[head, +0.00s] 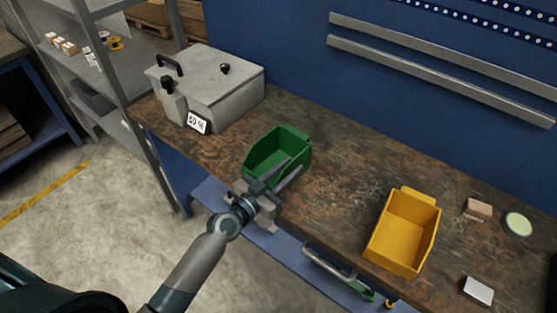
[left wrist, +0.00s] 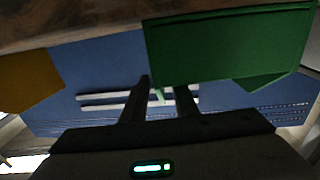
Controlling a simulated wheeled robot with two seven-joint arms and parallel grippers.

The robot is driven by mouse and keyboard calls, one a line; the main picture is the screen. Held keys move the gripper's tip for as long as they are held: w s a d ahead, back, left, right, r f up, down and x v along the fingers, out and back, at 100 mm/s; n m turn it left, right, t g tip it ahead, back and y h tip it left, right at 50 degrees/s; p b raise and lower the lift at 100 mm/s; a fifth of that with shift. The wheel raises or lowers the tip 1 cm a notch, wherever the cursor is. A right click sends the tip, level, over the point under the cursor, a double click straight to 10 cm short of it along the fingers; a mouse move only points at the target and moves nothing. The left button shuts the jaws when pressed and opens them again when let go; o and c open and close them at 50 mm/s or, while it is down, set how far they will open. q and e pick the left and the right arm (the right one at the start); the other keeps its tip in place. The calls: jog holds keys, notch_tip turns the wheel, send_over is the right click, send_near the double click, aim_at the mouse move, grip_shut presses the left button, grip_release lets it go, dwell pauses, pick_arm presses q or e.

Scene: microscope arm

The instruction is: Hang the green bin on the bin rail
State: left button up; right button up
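The green bin (head: 290,139) stands upright and open-topped on the workbench, left of the yellow bin. In the left wrist view the green bin (left wrist: 230,45) fills the upper right. My left gripper (head: 289,171) is at the bin's near side, its fingers overlapping the bin in the head view. In the left wrist view its two fingers are apart, with a gap between them; I cannot tell whether they touch the bin. Two long grey rails run along the blue wall, an upper one (head: 440,54) and a lower one (head: 440,80), both bare. My right gripper is not in view.
The yellow bin (head: 405,230) stands right on the workbench (head: 335,190). A grey lidded box (head: 225,85) with a "60 %" sign (head: 196,123) stands at the left end. A small cardboard box (head: 478,208), a pale disc (head: 518,224) and a white box (head: 478,291) lie far right.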

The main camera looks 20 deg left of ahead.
aim_at(295, 163)
pick_arm(q)
jog(key=shift+p+x, duration=0.3)
jog(key=shift+x, duration=1.25)
jog(key=shift+a, duration=0.1)
grip_shut()
